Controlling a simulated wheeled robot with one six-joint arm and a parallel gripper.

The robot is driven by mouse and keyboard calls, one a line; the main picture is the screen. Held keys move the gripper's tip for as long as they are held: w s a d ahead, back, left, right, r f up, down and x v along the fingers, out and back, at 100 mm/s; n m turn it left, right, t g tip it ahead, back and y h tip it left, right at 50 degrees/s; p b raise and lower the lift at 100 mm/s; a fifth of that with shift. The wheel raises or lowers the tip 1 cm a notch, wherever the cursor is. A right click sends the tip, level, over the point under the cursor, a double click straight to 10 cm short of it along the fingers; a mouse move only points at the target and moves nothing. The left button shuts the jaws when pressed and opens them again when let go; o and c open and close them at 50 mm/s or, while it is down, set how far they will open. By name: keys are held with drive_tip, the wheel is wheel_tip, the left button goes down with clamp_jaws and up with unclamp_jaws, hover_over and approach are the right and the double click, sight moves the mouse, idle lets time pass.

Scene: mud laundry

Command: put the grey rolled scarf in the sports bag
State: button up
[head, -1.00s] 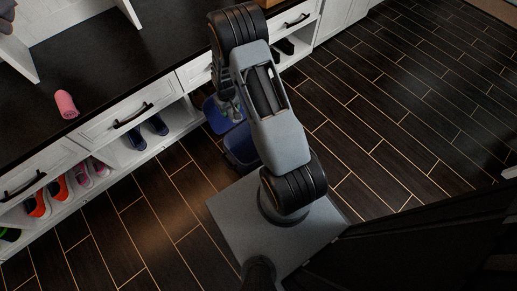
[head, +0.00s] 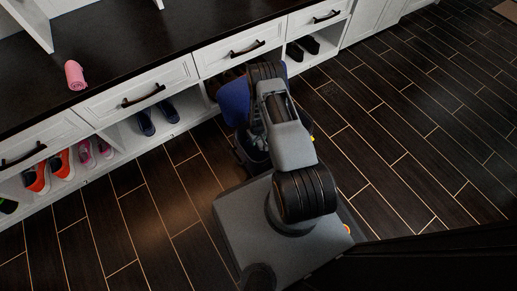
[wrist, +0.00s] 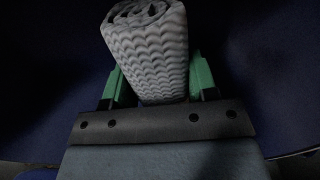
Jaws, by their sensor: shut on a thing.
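The grey rolled scarf (wrist: 146,50) has a wavy knit pattern and a spiral end. In the wrist view it stands out between the green fingers of my gripper (wrist: 160,82), which is shut on it. Dark blue fabric, seemingly the sports bag (wrist: 50,75), lies around and below the scarf and gripper in the wrist view. In the head view the blue bag (head: 234,101) shows to the left of my arm, by the bench front. My arm hides much of the bag, and the gripper and scarf are hidden there. Whether the scarf touches the bag is unclear.
A white bench with drawers and a black top (head: 130,45) runs along the back left. A pink roll (head: 75,75) lies on top. Shoes (head: 158,118) sit in the cubbies below. The dark plank floor (head: 400,130) at right is clear.

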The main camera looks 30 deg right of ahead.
drive_tip(key=shift+f+b, duration=1.5)
drive_tip(key=shift+f, duration=2.35)
drive_tip(key=shift+f, duration=0.15)
drive_tip(key=o, duration=1)
